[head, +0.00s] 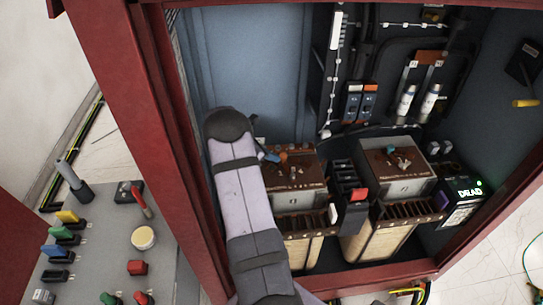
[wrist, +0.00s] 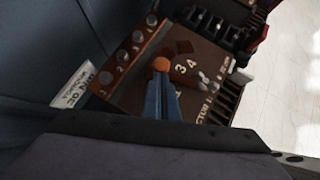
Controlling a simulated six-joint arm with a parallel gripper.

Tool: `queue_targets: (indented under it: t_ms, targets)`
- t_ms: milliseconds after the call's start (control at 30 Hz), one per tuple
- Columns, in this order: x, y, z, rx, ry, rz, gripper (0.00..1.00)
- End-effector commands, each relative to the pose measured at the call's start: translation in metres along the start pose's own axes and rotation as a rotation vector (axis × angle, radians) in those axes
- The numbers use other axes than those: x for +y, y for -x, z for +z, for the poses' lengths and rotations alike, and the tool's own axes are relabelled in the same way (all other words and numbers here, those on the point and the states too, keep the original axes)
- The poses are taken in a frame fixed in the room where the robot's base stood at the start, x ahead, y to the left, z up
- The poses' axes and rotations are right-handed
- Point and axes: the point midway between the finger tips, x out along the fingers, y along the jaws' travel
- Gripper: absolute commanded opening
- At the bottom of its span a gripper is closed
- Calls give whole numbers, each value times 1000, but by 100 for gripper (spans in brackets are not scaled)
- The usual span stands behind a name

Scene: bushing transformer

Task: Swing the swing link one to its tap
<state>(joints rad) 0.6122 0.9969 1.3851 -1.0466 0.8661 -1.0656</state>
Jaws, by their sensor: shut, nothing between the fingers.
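The left transformer's brown terminal board (head: 300,172) is partly hidden by my arm in the head view. In the wrist view the board (wrist: 130,95) carries printed numbers and a row of grey studs (wrist: 137,36) along its far edge. An orange round knob (wrist: 161,64), seemingly the swing link's, stands over the board; in the head view the knob (head: 283,156) is beside my arm's end. My gripper (wrist: 161,75), slim and blue, is shut and empty, its tips at the knob; contact cannot be told. The link's bar is not clearly visible.
A second transformer with a brown board (head: 396,162) stands to the right. Between them is a black block with a red part (head: 359,194). A green-lit "DEAD" display (head: 469,191) is at the right. The red cabinet frame (head: 190,180) borders the opening.

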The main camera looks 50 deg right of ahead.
Motion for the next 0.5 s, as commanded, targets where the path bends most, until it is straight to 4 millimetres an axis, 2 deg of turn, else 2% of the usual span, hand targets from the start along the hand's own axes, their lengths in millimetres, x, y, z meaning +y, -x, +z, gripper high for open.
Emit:
queue_targets:
  t_ms: [500]
  targets:
    - [2, -4, 3, 0, 0, 0, 0]
